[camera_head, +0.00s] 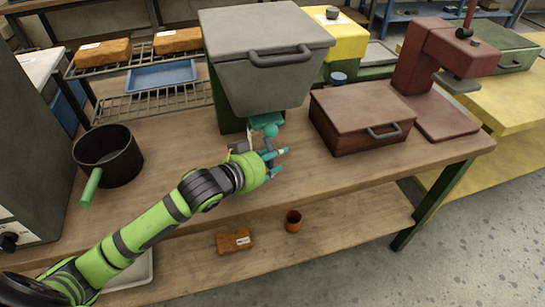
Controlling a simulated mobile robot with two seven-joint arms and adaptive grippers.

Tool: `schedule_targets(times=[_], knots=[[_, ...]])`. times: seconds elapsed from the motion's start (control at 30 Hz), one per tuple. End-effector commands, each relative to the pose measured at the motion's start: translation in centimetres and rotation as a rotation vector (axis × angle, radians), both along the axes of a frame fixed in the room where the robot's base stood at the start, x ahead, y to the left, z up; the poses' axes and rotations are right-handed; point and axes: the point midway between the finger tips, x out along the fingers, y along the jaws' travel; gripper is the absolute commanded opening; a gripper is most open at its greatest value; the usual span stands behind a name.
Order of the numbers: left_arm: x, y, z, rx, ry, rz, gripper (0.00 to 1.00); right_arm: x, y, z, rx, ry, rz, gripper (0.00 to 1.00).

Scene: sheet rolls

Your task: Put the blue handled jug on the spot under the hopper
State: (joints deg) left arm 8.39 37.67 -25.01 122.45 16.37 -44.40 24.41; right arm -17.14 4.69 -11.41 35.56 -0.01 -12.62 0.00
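The grey hopper (262,60) stands at the back of the wooden bench, with a teal outlet (265,121) at its bottom. The spot under it is largely hidden by my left gripper. My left gripper (282,159) is low over the bench in front of the outlet, its teal fingers pointing right. Small dark blue parts show around the fingers, and I cannot tell whether they belong to a jug or the gripper. No whole blue handled jug can be made out. My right gripper is not in view.
A brown lidded box (362,120) and a red press (425,75) stand right of the hopper. A wire rack with a blue tray (161,76) is behind left.

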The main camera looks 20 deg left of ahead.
Motion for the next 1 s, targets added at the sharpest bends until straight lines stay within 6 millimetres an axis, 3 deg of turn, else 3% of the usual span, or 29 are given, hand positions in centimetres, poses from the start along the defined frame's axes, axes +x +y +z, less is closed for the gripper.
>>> schedule_targets(times=[0.27, 0.67, 0.73, 1.0], knots=[[-0.8, 0.4, 0.6, 0.002, 0.0, 0.001, 0.44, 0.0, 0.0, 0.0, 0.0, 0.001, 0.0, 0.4], [-8.2, 3.3, 3.7, 0.006, 0.003, -0.003, 0.44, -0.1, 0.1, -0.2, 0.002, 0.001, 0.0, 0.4], [-8.7, 3.6, 4.4, 0.0, 0.005, 0.001, 0.44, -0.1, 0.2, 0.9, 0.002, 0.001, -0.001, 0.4], [-10.1, 4.2, 4.9, 0.0, 0.001, 0.001, 0.44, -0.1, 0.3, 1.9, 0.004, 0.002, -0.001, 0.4]])
